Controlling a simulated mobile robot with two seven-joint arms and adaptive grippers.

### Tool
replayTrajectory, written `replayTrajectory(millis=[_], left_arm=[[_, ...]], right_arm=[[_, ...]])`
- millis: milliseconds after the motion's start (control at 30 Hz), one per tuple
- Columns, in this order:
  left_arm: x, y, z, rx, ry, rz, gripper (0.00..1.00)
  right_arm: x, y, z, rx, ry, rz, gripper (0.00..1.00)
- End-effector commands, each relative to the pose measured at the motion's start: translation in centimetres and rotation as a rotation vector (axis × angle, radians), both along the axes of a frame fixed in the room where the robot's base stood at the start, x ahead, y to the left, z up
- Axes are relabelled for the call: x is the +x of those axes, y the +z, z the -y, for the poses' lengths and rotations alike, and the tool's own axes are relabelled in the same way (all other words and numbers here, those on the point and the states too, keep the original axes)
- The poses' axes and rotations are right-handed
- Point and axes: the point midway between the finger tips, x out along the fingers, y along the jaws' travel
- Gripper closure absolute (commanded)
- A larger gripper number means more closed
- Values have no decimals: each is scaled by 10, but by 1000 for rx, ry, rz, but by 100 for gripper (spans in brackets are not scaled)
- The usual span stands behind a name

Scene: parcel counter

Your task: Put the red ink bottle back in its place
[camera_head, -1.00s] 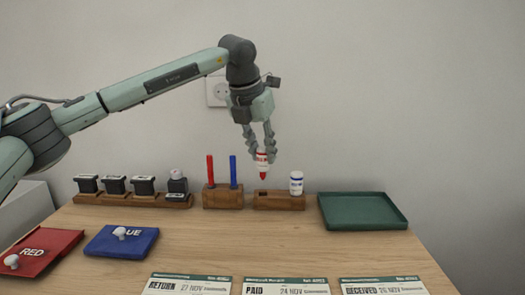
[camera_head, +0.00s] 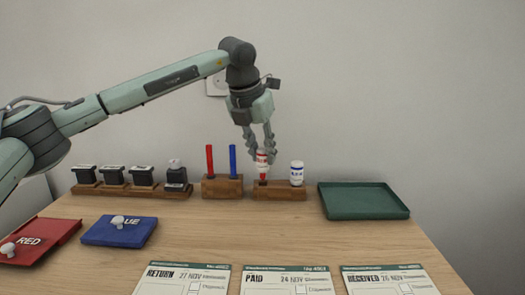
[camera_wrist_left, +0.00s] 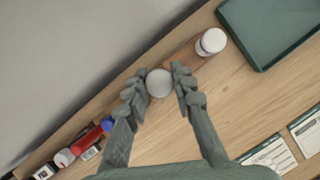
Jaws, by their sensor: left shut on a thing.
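In the left wrist view the bottle's round white end (camera_wrist_left: 160,83) lies between the fingertips. A white bottle with blue markings (camera_head: 297,173) stands in the holder's right slot. My right gripper is not in view.
A wooden block with red and blue sticks (camera_head: 222,189) stands just left of the holder. A row of black stamps (camera_head: 142,176) is further left. A green tray (camera_head: 363,212) lies to the right. Red (camera_head: 48,226) and blue (camera_head: 100,236) pads and several cards lie in front.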

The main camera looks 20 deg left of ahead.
Motion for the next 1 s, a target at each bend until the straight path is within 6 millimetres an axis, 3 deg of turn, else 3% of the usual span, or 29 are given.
replayTrajectory(millis=[1000], left_arm=[[0,-28,0,0,0,0,100]], right_arm=[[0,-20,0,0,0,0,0]])
